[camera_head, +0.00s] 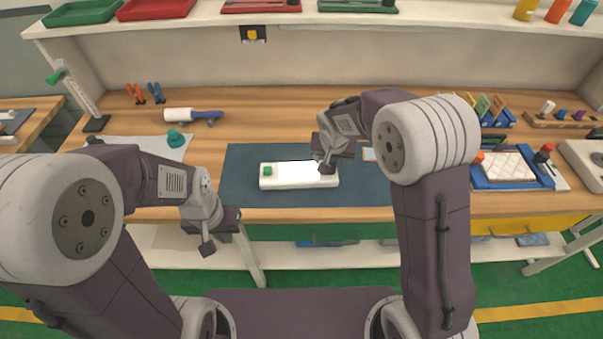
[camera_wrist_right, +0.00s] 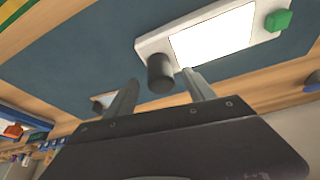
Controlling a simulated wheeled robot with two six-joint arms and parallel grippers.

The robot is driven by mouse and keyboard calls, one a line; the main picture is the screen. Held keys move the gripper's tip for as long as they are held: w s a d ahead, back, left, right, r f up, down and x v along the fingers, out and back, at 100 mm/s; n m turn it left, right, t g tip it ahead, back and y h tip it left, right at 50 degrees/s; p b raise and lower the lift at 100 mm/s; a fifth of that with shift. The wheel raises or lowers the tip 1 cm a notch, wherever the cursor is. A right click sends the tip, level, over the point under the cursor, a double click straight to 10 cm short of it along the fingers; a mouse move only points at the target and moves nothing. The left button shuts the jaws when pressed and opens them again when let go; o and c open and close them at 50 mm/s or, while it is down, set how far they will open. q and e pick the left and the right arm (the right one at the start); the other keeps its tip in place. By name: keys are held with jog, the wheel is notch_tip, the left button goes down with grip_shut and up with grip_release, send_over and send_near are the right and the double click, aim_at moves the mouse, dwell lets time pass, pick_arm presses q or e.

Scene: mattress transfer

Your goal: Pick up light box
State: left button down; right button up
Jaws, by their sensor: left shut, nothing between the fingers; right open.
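The light box (camera_head: 297,171) is a white slab with a bright lit panel and a green block at its left end. It lies on a dark blue mat (camera_head: 240,197) on the wooden bench. It also shows in the right wrist view (camera_wrist_right: 155,43), with a dark cylinder (camera_wrist_right: 160,74) at the end nearest my fingers. My right gripper (camera_head: 323,162) is above the box's right end; in the right wrist view its fingers (camera_wrist_right: 160,92) are apart, with nothing held. My left gripper (camera_head: 207,247) is shut and empty, in front of the bench edge, left of the box.
A white roller with a blue handle (camera_head: 207,116) and a teal knob (camera_head: 175,138) lie at left on the bench. A blue tray with a white quilted pad (camera_head: 507,165) is at right. A shelf (camera_head: 300,18) with trays overhangs the back.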

aim_at(331, 159)
jog(key=x, duration=0.3)
jog(key=shift+w, duration=0.15)
jog(key=shift+r, duration=0.1)
jog(key=c, duration=0.6)
grip_shut()
notch_tip(331, 159, up, 4)
jog(key=shift+r, duration=0.25)
jog(key=s+d+r, duration=0.6)
jog(key=s+d, duration=0.1)
jog(key=d, duration=0.1)
jog(key=shift+s+d+r, duration=0.25)
jog(key=shift+s+d, duration=0.15)
